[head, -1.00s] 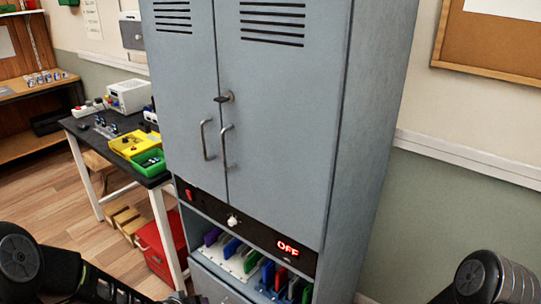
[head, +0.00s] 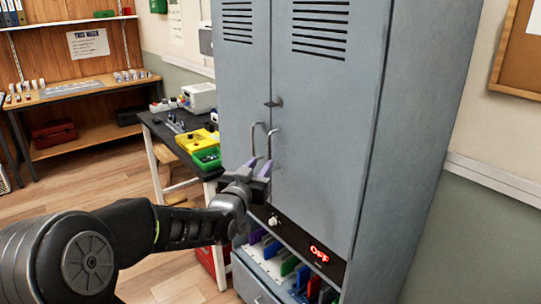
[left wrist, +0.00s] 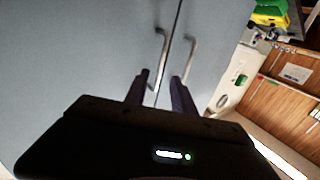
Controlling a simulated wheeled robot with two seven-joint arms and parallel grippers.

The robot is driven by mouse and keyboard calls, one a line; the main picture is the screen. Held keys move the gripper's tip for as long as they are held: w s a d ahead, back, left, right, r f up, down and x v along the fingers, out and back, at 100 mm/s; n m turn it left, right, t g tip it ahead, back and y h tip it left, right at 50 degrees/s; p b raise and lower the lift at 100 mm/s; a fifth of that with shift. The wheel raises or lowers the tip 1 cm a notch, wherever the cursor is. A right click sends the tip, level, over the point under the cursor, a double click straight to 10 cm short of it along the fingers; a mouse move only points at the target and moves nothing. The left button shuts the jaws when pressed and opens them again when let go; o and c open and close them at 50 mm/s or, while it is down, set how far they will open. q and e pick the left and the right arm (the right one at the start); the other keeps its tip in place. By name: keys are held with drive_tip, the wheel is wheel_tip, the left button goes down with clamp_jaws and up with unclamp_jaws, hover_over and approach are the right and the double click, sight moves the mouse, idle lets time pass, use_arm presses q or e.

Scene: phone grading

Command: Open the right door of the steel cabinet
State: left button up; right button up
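The grey steel cabinet (head: 400,130) stands in the centre with both doors closed. Its right door (head: 325,140) has a vertical bar handle (head: 277,143) at its left edge, and the left door (head: 238,95) has a matching handle (head: 254,138). A small dark latch (head: 273,103) sits above them at the seam. My left gripper (head: 258,165) is open at the lower ends of the handles. In the left wrist view, the right door's handle (left wrist: 162,52) runs down between the spread fingers (left wrist: 159,92); contact cannot be told. My right gripper is out of view.
Below the doors are a knob (head: 273,220), a red OFF display (head: 319,254) and a shelf of coloured upright items. A dark-topped table (head: 165,132) with yellow and green bins stands close at left. Wall and corkboard are at right.

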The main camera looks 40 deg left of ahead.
sight(269, 153)
use_arm(q)
drive_tip(key=p+x, duration=0.1)
drive_tip(key=x, duration=0.6)
drive_tip(key=shift+p, duration=0.3)
clamp_jaws()
idle(1.1)
